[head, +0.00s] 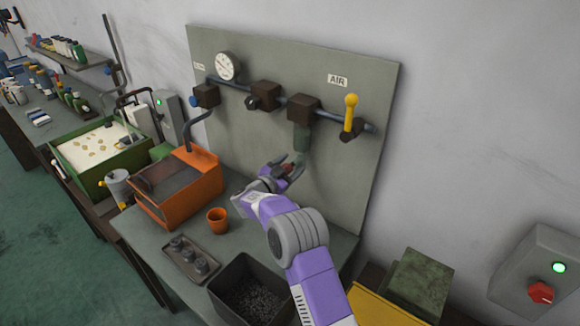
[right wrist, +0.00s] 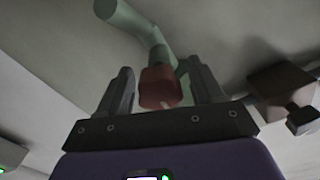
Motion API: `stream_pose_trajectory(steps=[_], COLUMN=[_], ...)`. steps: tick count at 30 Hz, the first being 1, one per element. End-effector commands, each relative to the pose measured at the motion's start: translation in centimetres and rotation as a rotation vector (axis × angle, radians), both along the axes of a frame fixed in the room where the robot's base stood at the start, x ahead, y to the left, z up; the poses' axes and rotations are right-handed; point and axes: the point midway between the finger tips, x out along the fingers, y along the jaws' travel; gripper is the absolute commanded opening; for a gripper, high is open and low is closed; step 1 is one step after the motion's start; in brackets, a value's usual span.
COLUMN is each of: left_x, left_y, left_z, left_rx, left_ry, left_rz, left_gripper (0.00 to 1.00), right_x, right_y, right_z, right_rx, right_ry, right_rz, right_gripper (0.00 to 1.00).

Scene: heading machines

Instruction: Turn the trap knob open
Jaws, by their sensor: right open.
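The trap knob (head: 290,168) is a small red piece below the green trap bowl (head: 302,138), which hangs from a dark block on the air line. In the right wrist view the red knob (right wrist: 159,88) sits between my two fingers, with the pale green pipe-like body (right wrist: 138,28) behind it. My right gripper (head: 286,164) is open around the knob, a finger on each side. A gap shows on the left side of the knob; on the right I cannot tell whether the finger touches it. My left gripper is not in view.
A grey panel (head: 350,190) behind carries the pipe, a gauge (head: 228,65) and a yellow lever (head: 350,112). On the bench below stand an orange cup (head: 217,220), an orange machine (head: 205,182) and a dark bin (head: 226,282). A control box (head: 535,265) is at right.

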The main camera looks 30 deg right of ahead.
Motion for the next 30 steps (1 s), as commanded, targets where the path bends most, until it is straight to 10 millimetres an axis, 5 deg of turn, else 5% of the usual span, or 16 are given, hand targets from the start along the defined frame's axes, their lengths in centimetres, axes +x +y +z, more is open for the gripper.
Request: stream_pose_trajectory(steps=[2,13,30], left_x=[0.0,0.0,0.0], left_y=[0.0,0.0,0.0], left_z=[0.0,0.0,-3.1], left_rx=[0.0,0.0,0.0], left_ry=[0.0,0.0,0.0], left_rz=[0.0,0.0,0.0], left_gripper=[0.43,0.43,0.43], right_x=[0.0,0.0,-0.1], right_y=[0.0,0.0,0.0], right_z=[0.0,0.0,-0.4], right_rx=[0.0,0.0,0.077], right_ry=[0.001,0.0,-0.19], right_rz=[0.0,0.0,-0.002], right_gripper=[0.66,0.1,0.1])
